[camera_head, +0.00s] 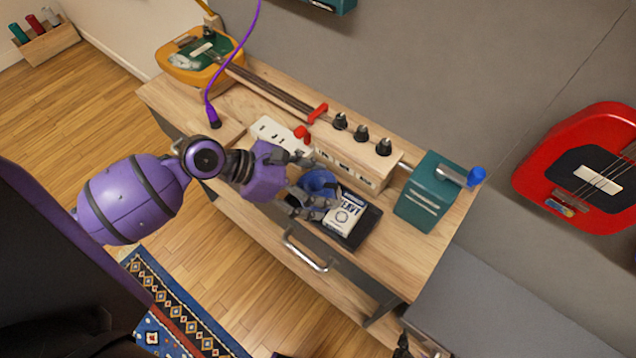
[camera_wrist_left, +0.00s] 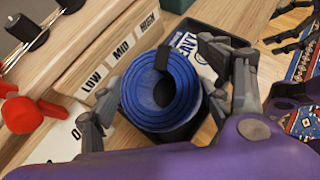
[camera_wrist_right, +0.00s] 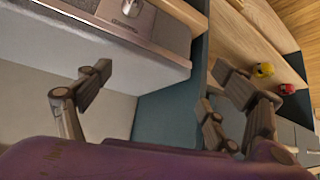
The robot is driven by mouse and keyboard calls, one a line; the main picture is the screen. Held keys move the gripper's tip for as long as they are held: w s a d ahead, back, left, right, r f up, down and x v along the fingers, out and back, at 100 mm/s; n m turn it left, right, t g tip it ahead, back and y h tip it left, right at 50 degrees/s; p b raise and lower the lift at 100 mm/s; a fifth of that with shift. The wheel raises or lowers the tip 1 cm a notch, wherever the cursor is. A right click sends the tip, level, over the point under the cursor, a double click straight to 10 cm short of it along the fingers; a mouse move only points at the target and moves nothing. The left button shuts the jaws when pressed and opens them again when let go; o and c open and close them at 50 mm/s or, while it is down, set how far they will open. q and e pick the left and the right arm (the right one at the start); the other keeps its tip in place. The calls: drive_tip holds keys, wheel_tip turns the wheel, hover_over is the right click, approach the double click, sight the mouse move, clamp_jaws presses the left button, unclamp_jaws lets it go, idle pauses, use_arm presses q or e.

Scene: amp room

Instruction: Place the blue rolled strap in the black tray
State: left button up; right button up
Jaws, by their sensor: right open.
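The blue rolled strap (camera_head: 318,182) is at the left end of the black tray (camera_head: 366,229) in the head view. My left gripper (camera_head: 304,181) has its fingers on either side of the strap. In the left wrist view, the strap (camera_wrist_left: 158,90) fills the space between the fingers; whether they press on it is unclear. The tray (camera_wrist_left: 205,22) shows partly behind it, with a white printed pack (camera_head: 345,214) in it. Whether the strap touches the tray or bench is hidden. My right gripper (camera_wrist_right: 160,85) is open and empty, away from the strap.
A wooden box with black knobs (camera_head: 355,152) stands close behind the strap. A teal box (camera_head: 430,190) stands right of the tray. A purple cable (camera_head: 222,80) hangs over the wooden bench (camera_head: 395,275).

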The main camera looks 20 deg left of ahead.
use_arm(q)
drive_tip(key=v, duration=1.2)
drive_tip(key=shift+s, duration=0.1)
